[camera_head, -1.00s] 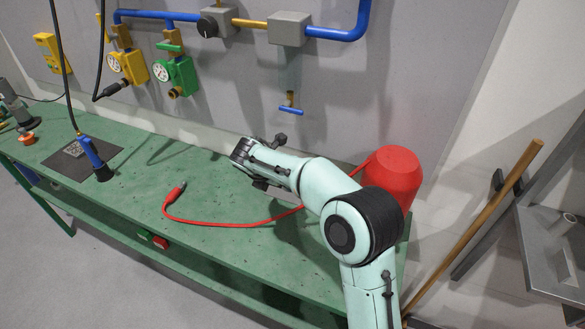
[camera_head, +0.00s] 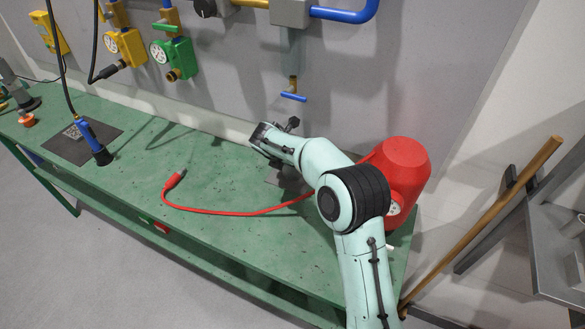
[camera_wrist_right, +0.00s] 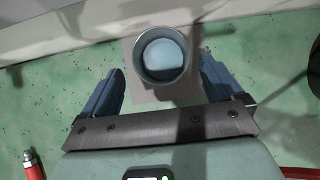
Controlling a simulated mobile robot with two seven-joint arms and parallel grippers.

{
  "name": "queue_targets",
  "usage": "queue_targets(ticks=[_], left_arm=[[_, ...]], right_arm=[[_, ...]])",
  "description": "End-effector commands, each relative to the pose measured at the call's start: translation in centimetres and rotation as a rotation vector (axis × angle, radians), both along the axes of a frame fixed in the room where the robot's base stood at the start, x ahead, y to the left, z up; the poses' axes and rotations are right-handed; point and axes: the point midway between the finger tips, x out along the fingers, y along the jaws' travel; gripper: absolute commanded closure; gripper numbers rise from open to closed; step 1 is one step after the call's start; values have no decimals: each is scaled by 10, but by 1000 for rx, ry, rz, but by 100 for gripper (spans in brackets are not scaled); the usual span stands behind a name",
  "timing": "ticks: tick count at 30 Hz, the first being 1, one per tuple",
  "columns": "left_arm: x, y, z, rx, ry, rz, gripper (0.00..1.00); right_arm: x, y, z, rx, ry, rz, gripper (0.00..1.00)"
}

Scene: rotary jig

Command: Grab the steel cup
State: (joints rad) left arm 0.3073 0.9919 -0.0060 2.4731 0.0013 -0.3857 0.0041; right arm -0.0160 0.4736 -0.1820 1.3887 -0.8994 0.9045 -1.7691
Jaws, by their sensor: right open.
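The steel cup (camera_wrist_right: 163,55) shows in the right wrist view, seen from above with its round rim and pale inside. It stands on a light square pad (camera_wrist_right: 150,92) on the green bench. My right gripper (camera_wrist_right: 160,84) is open, with its blue fingers on either side of the near part of the cup. I cannot tell whether either finger touches it. In the head view my right gripper (camera_head: 266,142) is over the back of the bench, and the cup is hidden there. My left gripper is not in view.
A red canister (camera_head: 402,165) stands right of my right arm. A red cable (camera_head: 235,213) lies on the green bench (camera_head: 120,195) in front. A blue-handled tap (camera_head: 293,97) is on the wall behind.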

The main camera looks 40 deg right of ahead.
Motion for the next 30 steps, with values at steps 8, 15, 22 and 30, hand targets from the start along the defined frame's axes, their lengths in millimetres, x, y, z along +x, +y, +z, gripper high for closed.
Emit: queue_targets(ticks=[8, 15, 22, 30], left_arm=[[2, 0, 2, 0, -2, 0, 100], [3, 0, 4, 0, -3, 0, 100], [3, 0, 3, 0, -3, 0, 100], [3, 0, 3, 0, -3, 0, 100]], right_arm=[[5, -16, -22, 0, 3, -3, 6], [12, -28, -43, 1, 0, -1, 6], [12, -28, -43, 1, -1, 0, 29], [12, -27, -42, 1, -1, 0, 69]])
